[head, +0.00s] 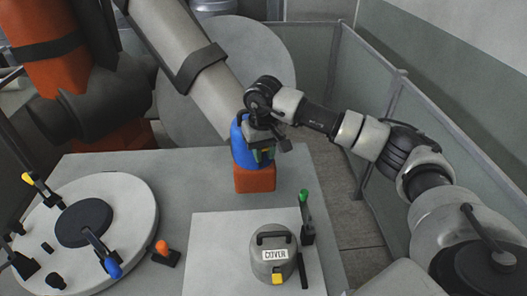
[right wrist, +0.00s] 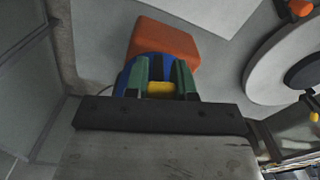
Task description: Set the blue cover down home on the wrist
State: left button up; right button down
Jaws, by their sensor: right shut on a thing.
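The blue cover (head: 239,153) is upright at the far edge of the table, directly above an orange block (head: 255,180), which seems to be the wrist. It also shows in the right wrist view (right wrist: 125,80), with the orange block (right wrist: 165,45) beyond it. I cannot tell whether the cover is fully seated or slightly raised. My right gripper (head: 262,154) is shut on the cover; its green fingers (right wrist: 160,78) stand either side of a yellow part (right wrist: 160,88). The fingers and palm hide part of the cover. My left gripper is not in view.
A large grey arm link (head: 180,60) slopes down close behind the blue cover. A grey cover labelled COVER (head: 268,243) stands on a pale sheet at the front, beside a green-handled clamp (head: 305,215). A white round plate (head: 135,200) with clamps lies left. Fence panels (head: 430,130) stand right.

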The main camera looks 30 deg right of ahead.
jog(key=shift+f, duration=0.1)
jog(key=c, duration=0.9)
grip_release()
jog(key=shift+o, duration=0.2)
notch_tip(320, 180, up, 10)
jog(key=b, duration=0.3)
jog(key=shift+f, duration=0.25)
jog(key=shift+r, duration=0.65)
